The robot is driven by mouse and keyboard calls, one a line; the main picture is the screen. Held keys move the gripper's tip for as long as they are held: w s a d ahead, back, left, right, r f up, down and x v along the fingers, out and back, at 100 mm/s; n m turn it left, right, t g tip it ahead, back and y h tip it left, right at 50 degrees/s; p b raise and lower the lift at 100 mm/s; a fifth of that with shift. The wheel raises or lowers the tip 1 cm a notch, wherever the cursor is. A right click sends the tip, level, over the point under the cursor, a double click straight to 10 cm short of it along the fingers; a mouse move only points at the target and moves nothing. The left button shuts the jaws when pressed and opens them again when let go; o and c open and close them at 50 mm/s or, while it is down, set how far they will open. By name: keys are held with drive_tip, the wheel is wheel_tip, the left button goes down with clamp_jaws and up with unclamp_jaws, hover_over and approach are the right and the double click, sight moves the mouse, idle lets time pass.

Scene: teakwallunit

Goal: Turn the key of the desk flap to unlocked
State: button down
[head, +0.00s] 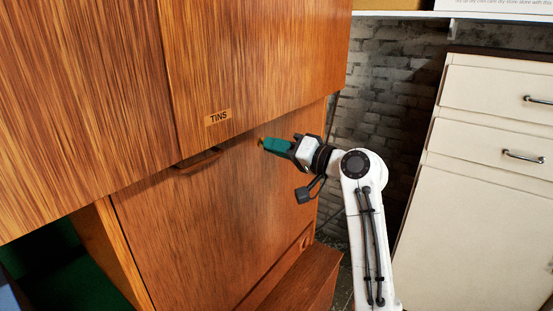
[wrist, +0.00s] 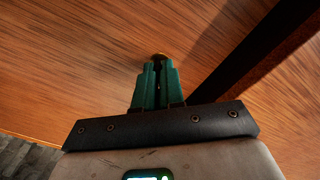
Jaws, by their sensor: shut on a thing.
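The desk flap (head: 190,215) is a wooden panel below the upper cupboard doors, and it looks closed. My gripper (head: 263,143) reaches the flap near its upper right part, with its green fingers close together. In the wrist view the fingertips (wrist: 157,66) are at a small round brass lock fitting (wrist: 159,56) on the wood. The fingers are shut on the key at this lock. The key itself is mostly hidden between the fingers, so I cannot tell which way it is turned.
The upper cupboard, labelled TINS (head: 217,117), overhangs the flap just above my gripper. A dark handle (head: 197,158) sits left of it. A wooden ledge (head: 300,282) juts out below. A cream drawer cabinet (head: 490,150) stands to the right.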

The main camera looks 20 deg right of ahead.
drive_tip(key=shift+f+n+b, duration=0.15)
drive_tip(key=shift+n+b, duration=3.95)
drive_tip(key=shift+n, duration=0.8)
drive_tip(key=c, duration=1.3)
unclamp_jaws()
drive_tip(key=v, duration=1)
drive_tip(key=shift+s+d, duration=0.25)
drive_tip(key=shift+s, duration=0.05)
